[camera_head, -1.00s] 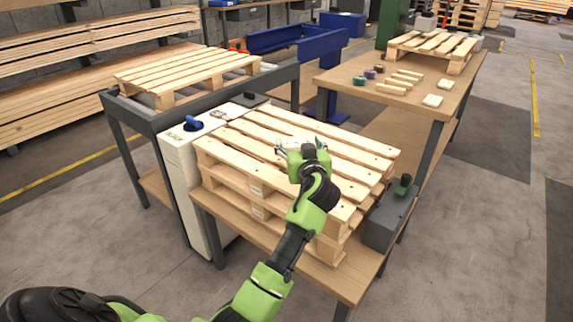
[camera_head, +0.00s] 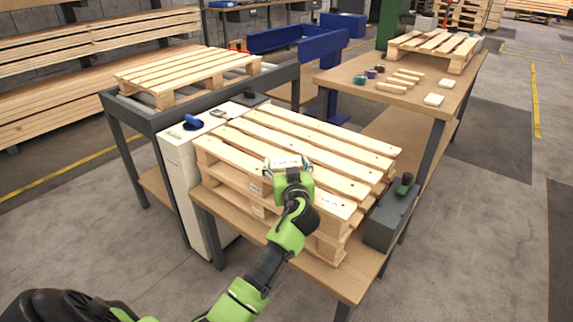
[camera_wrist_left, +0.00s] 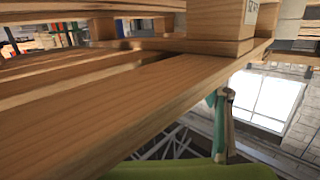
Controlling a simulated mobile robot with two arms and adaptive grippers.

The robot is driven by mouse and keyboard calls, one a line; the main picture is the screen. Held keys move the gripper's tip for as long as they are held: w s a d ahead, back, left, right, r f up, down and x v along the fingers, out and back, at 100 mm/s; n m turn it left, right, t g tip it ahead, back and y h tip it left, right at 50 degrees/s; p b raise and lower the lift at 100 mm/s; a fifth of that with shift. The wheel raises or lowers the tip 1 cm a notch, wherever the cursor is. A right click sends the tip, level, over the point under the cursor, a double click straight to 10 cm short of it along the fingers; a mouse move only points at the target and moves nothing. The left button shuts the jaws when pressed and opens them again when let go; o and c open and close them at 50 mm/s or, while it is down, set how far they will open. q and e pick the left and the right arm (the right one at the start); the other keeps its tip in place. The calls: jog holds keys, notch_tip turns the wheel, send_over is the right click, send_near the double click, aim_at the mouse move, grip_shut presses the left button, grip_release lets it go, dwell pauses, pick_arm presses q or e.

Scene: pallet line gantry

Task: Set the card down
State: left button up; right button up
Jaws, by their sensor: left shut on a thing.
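My left gripper (camera_head: 288,166) is over the near part of the top pallet (camera_head: 262,127) of a stack in the head view. It is shut on a small pale thing, most likely the card (camera_head: 287,160), largely hidden by the fingers and wrist. I cannot tell whether the card touches the boards. In the left wrist view, a pallet board (camera_wrist_left: 120,105) fills the middle. A thin green and grey part (camera_wrist_left: 221,115), perhaps a finger, shows below its edge; no card can be made out there. My right gripper is out of view.
The stack stands on a wooden table (camera_head: 335,281). A grey box (camera_head: 387,224) with a dark green item (camera_head: 404,184) is at its right. A white cabinet (camera_head: 174,150) with a blue item (camera_head: 193,122) is at its left. Another table (camera_head: 345,77) behind holds small items.

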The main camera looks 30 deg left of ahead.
pick_arm(q)
jog(key=o, duration=1.1)
jog(key=shift+c, duration=0.2)
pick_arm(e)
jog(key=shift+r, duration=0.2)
pick_arm(q)
jog(key=shift+r, duration=0.1)
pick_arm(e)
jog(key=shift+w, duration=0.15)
pick_arm(q)
jog(key=v, duration=1.2)
jog(key=shift+p, duration=0.4)
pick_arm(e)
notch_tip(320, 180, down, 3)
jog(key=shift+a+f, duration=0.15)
